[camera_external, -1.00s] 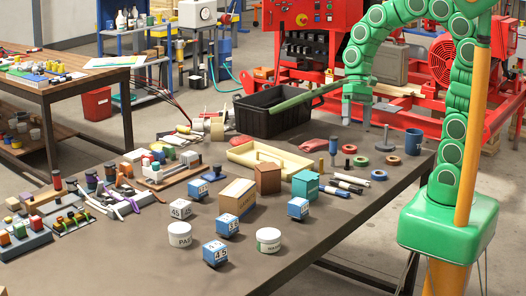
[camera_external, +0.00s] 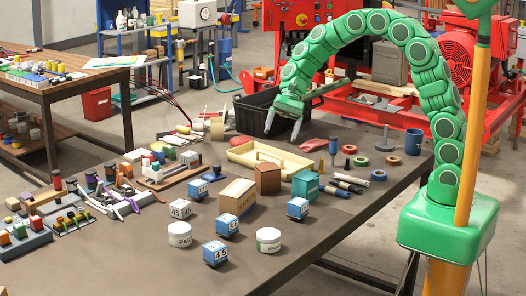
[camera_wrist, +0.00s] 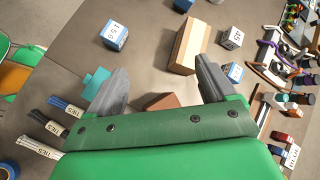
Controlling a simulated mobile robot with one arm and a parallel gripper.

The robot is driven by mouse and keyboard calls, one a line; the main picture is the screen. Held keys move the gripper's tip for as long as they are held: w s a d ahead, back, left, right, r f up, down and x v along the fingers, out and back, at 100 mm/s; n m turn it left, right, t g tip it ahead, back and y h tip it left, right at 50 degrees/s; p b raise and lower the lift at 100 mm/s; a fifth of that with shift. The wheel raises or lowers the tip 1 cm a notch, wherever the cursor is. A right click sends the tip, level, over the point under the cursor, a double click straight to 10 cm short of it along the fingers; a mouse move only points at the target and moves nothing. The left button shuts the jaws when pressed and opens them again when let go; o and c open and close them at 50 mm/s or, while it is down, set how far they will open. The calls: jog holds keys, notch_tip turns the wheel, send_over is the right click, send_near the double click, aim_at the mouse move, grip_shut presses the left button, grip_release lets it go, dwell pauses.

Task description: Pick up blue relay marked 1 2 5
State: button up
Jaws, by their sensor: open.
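Several blue and white relay cubes stand on the table. One blue relay (camera_external: 298,207) sits right of the cardboard box; in the wrist view it is upper left (camera_wrist: 113,35), and its small label seems to read 1 2 5. Other blue relays stand at the box's left (camera_external: 198,188), in front of it (camera_external: 227,224) and nearest the front (camera_external: 215,252); their markings are hard to read. My gripper (camera_external: 283,133) is open and empty, pointing down above the far part of the table by the black bin. In the wrist view its fingers (camera_wrist: 162,68) are spread apart.
A cardboard box (camera_external: 237,196), a brown box (camera_external: 267,178) and a teal box (camera_external: 306,184) stand mid-table. A cream tray (camera_external: 245,157) and black bin (camera_external: 250,119) lie behind. The front right tabletop is clear.

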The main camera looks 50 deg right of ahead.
jog(key=w+a+f+m+y, duration=0.2)
jog(key=w+a+f+m, duration=0.35)
jog(key=w, duration=0.55)
jog(key=m+t+y, duration=0.2)
jog(key=m+y, duration=0.1)
send_near(193, 190)
jog(key=shift+a+f, duration=0.15)
jog(key=shift+a, duration=0.45)
jog(key=shift+x, duration=3.9)
jog(key=shift+w+d+f, duration=0.1)
jog(key=shift+f, duration=0.05)
jog(key=c, duration=1.1)
jog(key=shift+c, duration=0.2)
